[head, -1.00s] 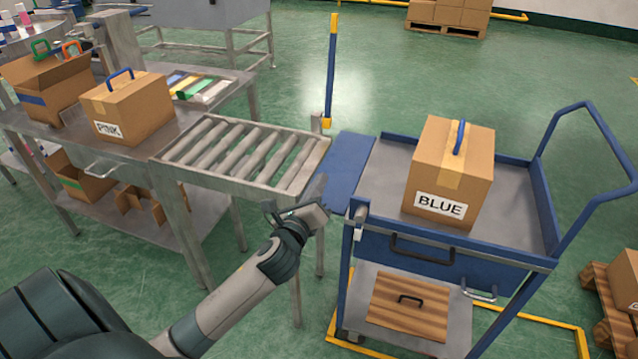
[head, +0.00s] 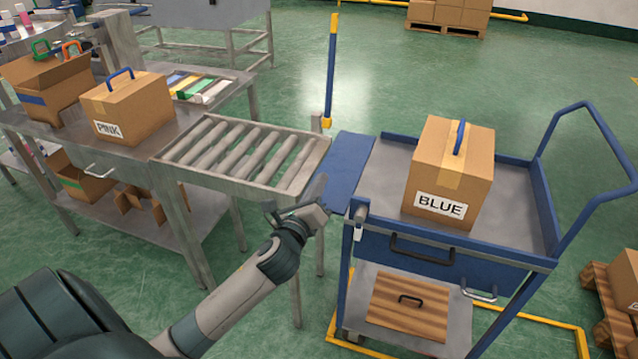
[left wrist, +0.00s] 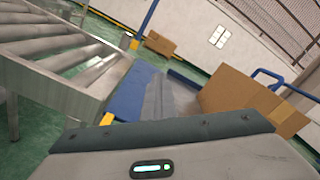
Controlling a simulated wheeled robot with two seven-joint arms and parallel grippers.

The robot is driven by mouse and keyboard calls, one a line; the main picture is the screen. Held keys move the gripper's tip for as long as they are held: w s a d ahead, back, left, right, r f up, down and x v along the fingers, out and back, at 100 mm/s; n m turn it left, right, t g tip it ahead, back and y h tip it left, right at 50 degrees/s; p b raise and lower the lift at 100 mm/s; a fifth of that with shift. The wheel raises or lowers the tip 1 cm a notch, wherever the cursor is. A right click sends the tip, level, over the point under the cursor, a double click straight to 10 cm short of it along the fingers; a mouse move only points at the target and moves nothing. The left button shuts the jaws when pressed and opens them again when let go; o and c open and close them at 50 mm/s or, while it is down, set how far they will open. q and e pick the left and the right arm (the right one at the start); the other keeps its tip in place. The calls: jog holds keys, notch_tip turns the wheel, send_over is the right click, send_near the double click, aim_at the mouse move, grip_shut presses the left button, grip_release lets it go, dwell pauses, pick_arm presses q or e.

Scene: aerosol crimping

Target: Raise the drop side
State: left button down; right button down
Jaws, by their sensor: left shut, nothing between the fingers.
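The drop side (head: 349,166) is a blue flap on the cart's left edge, between the roller conveyor and the cart. It lies folded down outward, close to level. In the left wrist view the drop side (left wrist: 133,91) lies just beyond my gripper. My left gripper (head: 322,188) is shut and empty, its tip at the near edge of the drop side; I cannot tell whether it touches. The blue cart (head: 392,165) carries a box labelled BLUE (head: 452,180) on its top deck. My right gripper is not in view.
The roller conveyor (head: 240,150) stands left of the drop side with a narrow gap. A blue post (head: 331,75) rises behind the gap. A striped wooden panel (head: 408,305) lies on the cart's lower shelf.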

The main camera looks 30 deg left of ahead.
pick_arm(q)
jog(key=c, duration=2.5)
grip_release()
jog(key=o, duration=0.7)
jog(key=shift+s, duration=0.1)
jog(key=b+v, duration=0.1)
jog(key=v, duration=1.6)
jog(key=shift+d+b, duration=0.15)
jog(key=shift+b, duration=0.15)
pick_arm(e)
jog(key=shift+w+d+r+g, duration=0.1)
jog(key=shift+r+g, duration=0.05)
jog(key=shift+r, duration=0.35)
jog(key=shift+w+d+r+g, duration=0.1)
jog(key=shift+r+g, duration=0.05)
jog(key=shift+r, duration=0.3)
pick_arm(q)
jog(key=shift+s, duration=0.1)
